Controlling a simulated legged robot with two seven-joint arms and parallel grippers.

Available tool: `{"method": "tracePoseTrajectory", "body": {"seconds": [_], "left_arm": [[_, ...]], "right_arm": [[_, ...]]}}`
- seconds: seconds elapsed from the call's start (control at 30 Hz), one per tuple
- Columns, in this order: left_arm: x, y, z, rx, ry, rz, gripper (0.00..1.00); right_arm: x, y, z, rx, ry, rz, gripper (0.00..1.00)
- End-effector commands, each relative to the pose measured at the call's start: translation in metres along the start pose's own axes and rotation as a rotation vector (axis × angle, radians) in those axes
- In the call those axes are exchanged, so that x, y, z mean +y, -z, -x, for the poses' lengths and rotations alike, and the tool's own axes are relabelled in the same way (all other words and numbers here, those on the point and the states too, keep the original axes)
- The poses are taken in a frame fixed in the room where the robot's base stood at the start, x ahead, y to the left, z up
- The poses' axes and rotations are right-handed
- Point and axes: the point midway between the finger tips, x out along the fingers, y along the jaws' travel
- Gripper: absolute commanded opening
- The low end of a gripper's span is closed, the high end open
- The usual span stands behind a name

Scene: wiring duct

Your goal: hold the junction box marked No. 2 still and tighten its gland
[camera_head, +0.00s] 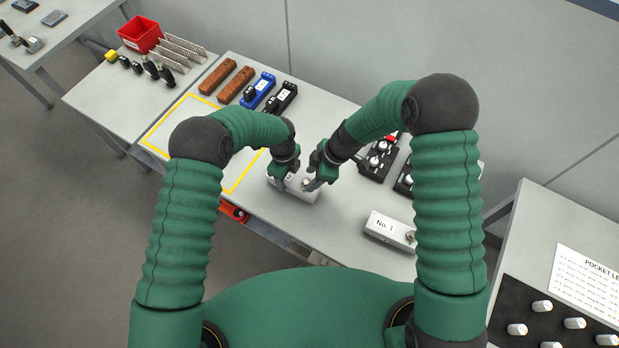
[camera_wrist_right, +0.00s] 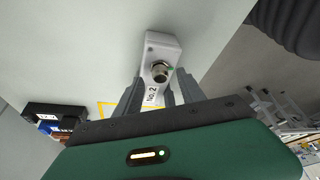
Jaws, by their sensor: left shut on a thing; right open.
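The light grey junction box marked No. 2 (camera_head: 300,190) lies on the table between my two grippers in the head view.
Another box marked No. 1 (camera_head: 388,230) lies to the right on the table. Black panels with white knobs (camera_head: 378,158) stand behind my right arm. A yellow outlined area (camera_head: 182,118) is at the left, with brown, blue and black blocks (camera_head: 258,90) behind it. A red item (camera_head: 234,212) is at the front edge.

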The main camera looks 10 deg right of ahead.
Motion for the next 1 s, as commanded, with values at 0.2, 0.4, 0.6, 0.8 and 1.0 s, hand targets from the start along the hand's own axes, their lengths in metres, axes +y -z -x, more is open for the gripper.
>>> {"method": "tracePoseTrajectory", "body": {"seconds": [0.2,0.4,0.6,0.8,1.0], "left_arm": [[0.001,0.000,0.000,0.000,-0.001,0.000,0.03],[0.001,0.000,-0.001,0.000,-0.001,0.000,0.03],[0.001,0.000,-0.001,0.000,-0.001,0.000,0.03],[0.001,0.000,-0.001,0.000,-0.002,0.000,0.03],[0.001,0.000,-0.001,0.000,-0.002,0.000,0.03]], "right_arm": [[0.000,0.000,-0.021,0.000,-0.001,-0.001,0.47],[0.000,0.000,-0.022,0.000,-0.002,-0.001,0.47],[0.000,0.000,-0.022,0.000,-0.002,-0.001,0.23],[0.001,0.000,-0.021,0.000,-0.002,-0.001,0.00],[0.001,0.000,-0.021,0.000,-0.003,-0.002,0.00]]}}
